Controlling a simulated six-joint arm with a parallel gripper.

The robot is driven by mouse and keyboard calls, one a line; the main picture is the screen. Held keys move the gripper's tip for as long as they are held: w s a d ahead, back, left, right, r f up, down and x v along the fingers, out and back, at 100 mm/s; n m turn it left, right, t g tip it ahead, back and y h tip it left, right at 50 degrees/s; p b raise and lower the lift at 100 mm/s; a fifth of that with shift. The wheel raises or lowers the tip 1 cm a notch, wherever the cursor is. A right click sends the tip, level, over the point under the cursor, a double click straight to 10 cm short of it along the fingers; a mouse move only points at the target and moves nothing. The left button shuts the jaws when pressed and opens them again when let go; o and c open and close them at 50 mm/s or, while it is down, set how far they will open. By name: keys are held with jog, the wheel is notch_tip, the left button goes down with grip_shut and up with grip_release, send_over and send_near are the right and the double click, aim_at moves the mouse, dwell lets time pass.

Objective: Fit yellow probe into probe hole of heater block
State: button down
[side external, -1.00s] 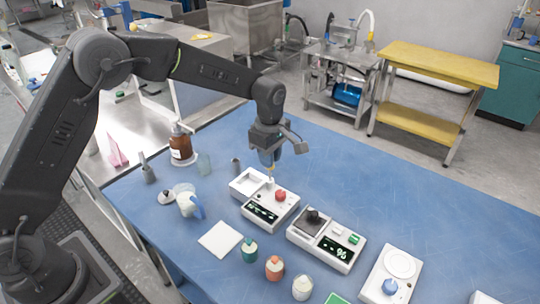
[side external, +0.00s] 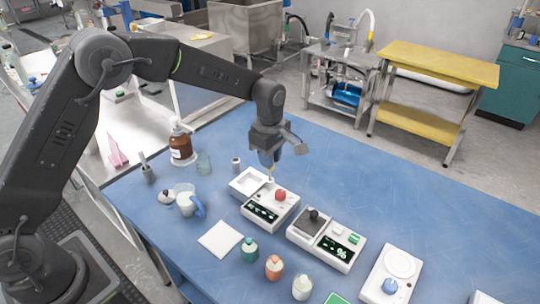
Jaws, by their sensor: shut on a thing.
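My gripper (side external: 267,163) points down over the back of a white device (side external: 285,213) with a red knob (side external: 280,195), a shallow tray and a dark display. It is shut on the yellow probe (side external: 270,174), of which only a thin strip shows below the fingers. The probe looks roughly upright, its tip at or just above the device's top. I cannot tell whether it touches. No probe hole can be made out, and I cannot clearly tell which part is the heater block.
A second white device (side external: 326,240) with a dark plate and a scale-like unit (side external: 391,274) stand to the right. A brown bottle (side external: 181,144), a white jug (side external: 187,203) and a white pad (side external: 220,239) are to the left. Small bottles line the front. The blue table is clear behind the devices.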

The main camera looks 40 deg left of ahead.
jog(key=shift+f, duration=1.4)
dwell(1.9)
jog(key=shift+c, duration=2)
grip_release()
jog(key=shift+r, duration=0.1)
jog(key=shift+r, duration=3.4)
